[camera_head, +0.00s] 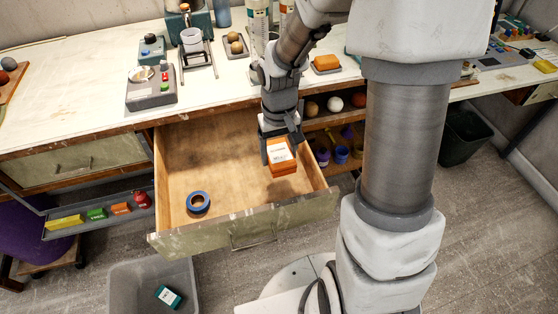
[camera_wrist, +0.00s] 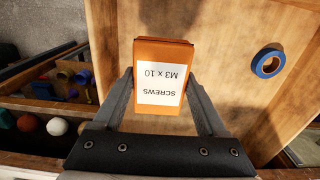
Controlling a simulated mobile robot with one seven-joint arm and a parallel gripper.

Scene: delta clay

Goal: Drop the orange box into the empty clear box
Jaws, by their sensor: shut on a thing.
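The orange box (camera_head: 283,169) has a white label, which reads "SCREWS M3 x 10" in the wrist view (camera_wrist: 161,50). My gripper (camera_head: 279,144) is shut on it, with one finger on each side in the wrist view (camera_wrist: 160,88). The box is held over the right part of an open wooden drawer (camera_head: 240,172); its exact height above the drawer floor is hard to tell. I cannot make out an empty clear box for certain. A grey bin (camera_head: 125,272) on the floor at bottom left has a teal box (camera_head: 168,297) in it.
A blue tape roll (camera_head: 198,201) lies in the drawer, left of my gripper. The drawer front (camera_head: 245,228) stands out over the floor. A shelf with balls and purple cups (camera_head: 341,154) is right of the drawer. The worktop (camera_head: 80,100) behind holds several items.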

